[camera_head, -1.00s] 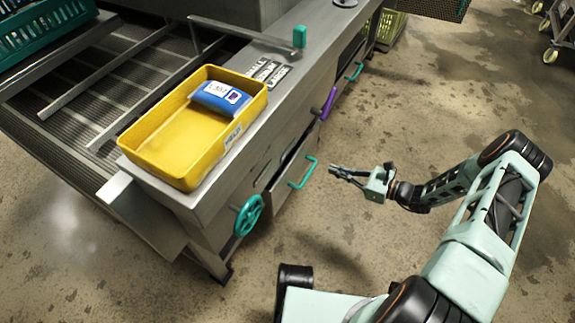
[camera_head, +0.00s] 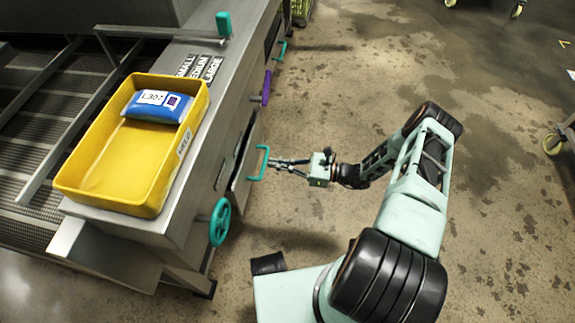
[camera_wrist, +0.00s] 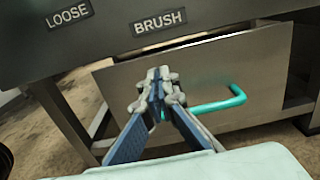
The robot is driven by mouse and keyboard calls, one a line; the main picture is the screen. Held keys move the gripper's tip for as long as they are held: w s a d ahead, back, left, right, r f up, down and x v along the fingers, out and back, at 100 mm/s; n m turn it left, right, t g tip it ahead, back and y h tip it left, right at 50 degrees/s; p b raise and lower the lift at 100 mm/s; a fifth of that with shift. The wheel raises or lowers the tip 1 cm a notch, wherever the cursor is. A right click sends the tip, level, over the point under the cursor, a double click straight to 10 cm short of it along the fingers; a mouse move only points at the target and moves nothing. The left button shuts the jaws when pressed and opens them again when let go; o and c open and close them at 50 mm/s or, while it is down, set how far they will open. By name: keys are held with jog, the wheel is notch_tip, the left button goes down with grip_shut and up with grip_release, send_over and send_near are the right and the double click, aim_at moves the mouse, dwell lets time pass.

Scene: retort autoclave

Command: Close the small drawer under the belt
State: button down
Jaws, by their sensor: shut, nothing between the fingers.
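The small drawer (camera_head: 243,163) is under the belt table, with a teal bar handle (camera_head: 263,163) on its front. It stands a little open, with a dark gap along its top edge. In the wrist view the drawer front (camera_wrist: 200,88) is a plain grey panel with its teal handle (camera_wrist: 222,105) at the right. My gripper (camera_head: 272,162) is shut and empty, its tips close to the handle in the head view. In the wrist view my gripper (camera_wrist: 155,80) is in front of the panel, left of most of the handle. Contact cannot be told.
A yellow crate (camera_head: 80,192) holding a blue packet (camera_head: 157,107) stands on the table above. A teal handwheel (camera_head: 220,222) is nearer, a purple handle (camera_head: 266,87) farther along. "LOOSE" (camera_wrist: 69,15) and "BRUSH" (camera_wrist: 160,22) labels sit above the drawer.

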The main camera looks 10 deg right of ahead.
aim_at(245, 159)
jog(key=b+x, duration=0.1)
jog(key=x, duration=0.6)
jog(key=shift+a, duration=0.1)
